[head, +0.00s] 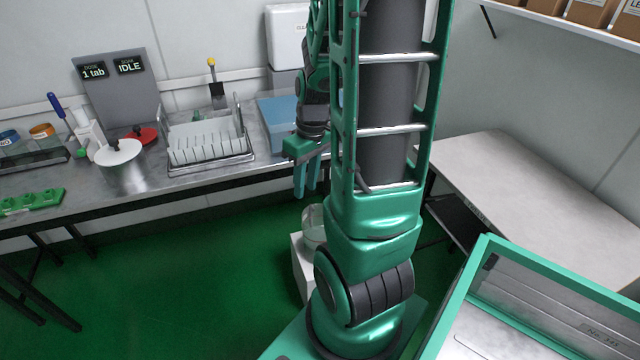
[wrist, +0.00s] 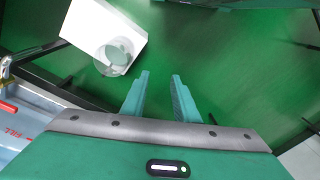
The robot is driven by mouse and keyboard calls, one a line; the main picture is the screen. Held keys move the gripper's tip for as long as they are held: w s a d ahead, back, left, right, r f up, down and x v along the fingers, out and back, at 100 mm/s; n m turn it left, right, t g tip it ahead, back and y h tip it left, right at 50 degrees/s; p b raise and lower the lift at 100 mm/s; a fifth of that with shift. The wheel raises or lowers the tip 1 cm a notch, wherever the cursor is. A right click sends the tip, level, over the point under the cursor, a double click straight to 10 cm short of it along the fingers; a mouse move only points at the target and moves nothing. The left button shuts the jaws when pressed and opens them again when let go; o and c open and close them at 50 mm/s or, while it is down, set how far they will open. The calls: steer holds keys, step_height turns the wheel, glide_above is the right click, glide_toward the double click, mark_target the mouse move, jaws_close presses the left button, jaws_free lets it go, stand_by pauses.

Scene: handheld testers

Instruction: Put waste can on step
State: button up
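The waste can (head: 314,228) is a small, pale, see-through round can, partly hidden behind my arm in the head view. It appears to stand upright at the white step (head: 300,268), a block on the green floor. In the wrist view the can (wrist: 117,55) overlaps a corner of the step (wrist: 95,25); I cannot tell whether its whole base rests on it. My gripper (head: 305,188) hangs above the can, apart from it. In the wrist view my gripper (wrist: 160,84) is open, with nothing between its fingers, and the can lies up and left of them.
A steel bench (head: 215,178) along the back wall holds a white rack (head: 210,145), a blue box (head: 277,120) and other lab items. A pale table (head: 530,190) stands to the right. The green floor (head: 170,280) left of the step is clear.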

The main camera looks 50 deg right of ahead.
steer(key=s+a+r+m, duration=0.6)
steer(key=s+a+r, duration=0.1)
steer(key=s+r, duration=0.3)
steer(key=shift+s+r+g+h, duration=0.15)
steer(key=shift+s+g+h, duration=0.25)
steer(key=shift+s, duration=0.2)
